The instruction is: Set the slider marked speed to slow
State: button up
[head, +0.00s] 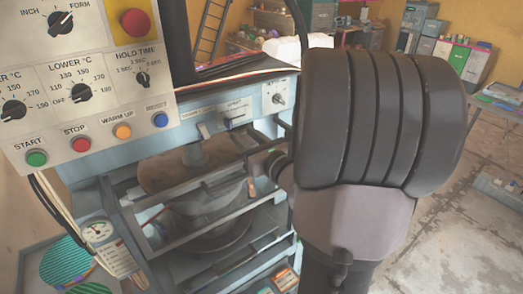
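The press (215,185) stands at the left and centre, with its plates inside an open frame. On the ledge below the control panel is a small light fitting (237,119) with a slot-like shape and small lettering. It may be a slider, but I cannot read its label or its setting. A second small label (197,113) lies left of it, also too small to read. My arm's dark ribbed link and pale joint fill the right of centre and hide what lies behind.
The control panel (100,95) at the upper left carries knobs, a red stop button (136,22) and a row of coloured buttons. A small dial (278,99) sits right of the ledge fitting. A gauge (97,231) hangs at lower left. Floor (440,225) is open at right.

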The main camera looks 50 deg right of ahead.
jog(key=b+v, duration=0.7)
jog(key=v, duration=0.2)
jog(key=shift+a, duration=0.15)
jog(key=shift+s, duration=0.1)
